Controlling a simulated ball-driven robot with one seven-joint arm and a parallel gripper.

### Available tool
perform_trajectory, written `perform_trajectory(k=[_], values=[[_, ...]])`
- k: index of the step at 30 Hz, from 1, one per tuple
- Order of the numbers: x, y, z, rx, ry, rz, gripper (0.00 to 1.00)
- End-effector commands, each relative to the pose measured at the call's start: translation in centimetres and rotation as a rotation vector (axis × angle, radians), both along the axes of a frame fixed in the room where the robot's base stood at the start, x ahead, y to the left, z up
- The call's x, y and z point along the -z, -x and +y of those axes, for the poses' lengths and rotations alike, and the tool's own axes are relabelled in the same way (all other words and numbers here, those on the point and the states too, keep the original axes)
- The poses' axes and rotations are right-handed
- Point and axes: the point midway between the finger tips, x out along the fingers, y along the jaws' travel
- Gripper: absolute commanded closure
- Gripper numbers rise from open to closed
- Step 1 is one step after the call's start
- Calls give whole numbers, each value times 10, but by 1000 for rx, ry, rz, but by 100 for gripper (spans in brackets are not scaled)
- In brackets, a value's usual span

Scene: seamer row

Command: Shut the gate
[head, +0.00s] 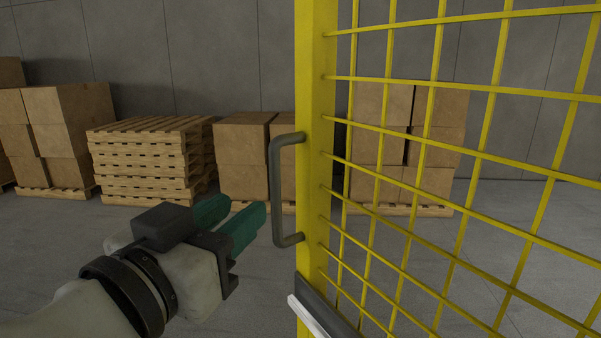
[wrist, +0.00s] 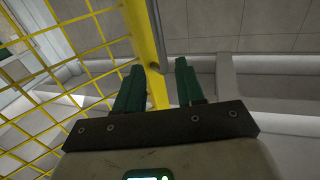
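The gate is a yellow post (head: 313,180) with yellow wire mesh (head: 432,165) running off to the right in the head view. A grey U-shaped handle (head: 274,190) stands upright on the post's left side. My gripper (head: 242,205) has two green fingers, spread apart and empty, just left of the handle's lower half. In the head view a small gap shows between fingertips and handle. In the wrist view the gate's post (wrist: 133,25) and handle (wrist: 156,35) run down toward the space between the fingertips (wrist: 160,65). How far the gate stands open cannot be told.
A grey and white bar (head: 322,310) is at the post's lower edge. Stacked pallets (head: 145,160) and cardboard boxes (head: 70,125) stand along the grey back wall. More boxes (head: 380,125) show through the mesh. The floor left of the gate is clear up to the pallets.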

Motion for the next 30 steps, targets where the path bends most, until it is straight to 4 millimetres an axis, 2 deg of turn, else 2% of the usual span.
perform_trajectory(k=[5,12,18,24,30], values=[[-2,-19,-7,3,0,0,62],[-2,-61,-22,3,0,2,62],[-1,-87,-31,2,1,1,62],[0,-99,-35,1,0,1,62],[0,-100,-35,0,0,1,62]])
